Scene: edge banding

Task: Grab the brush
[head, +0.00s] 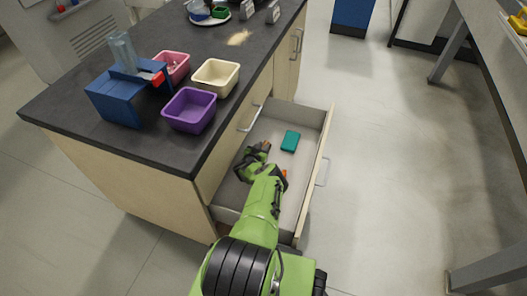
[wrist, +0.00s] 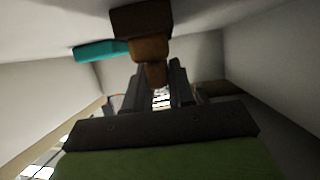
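A brown brush (wrist: 150,48) with a darker end shows at the top centre of the wrist view. Its narrow end is between the fingertips of my gripper (wrist: 158,78). The gap between the fingers is about as wide as this end, but I cannot tell whether they press on it. In the head view, my dark gripper (head: 254,163) is low inside the open drawer (head: 316,120), beside the brown brush (head: 265,146). My gripper and arm partly hide the brush there.
A teal box (head: 290,140) lies in the drawer, and it also shows in the wrist view (wrist: 100,51). A small orange thing (head: 284,174) is beside my arm. The drawer walls are close around my gripper. Purple (head: 189,110), cream (head: 215,76) and pink bins (head: 172,66) stand on the counter.

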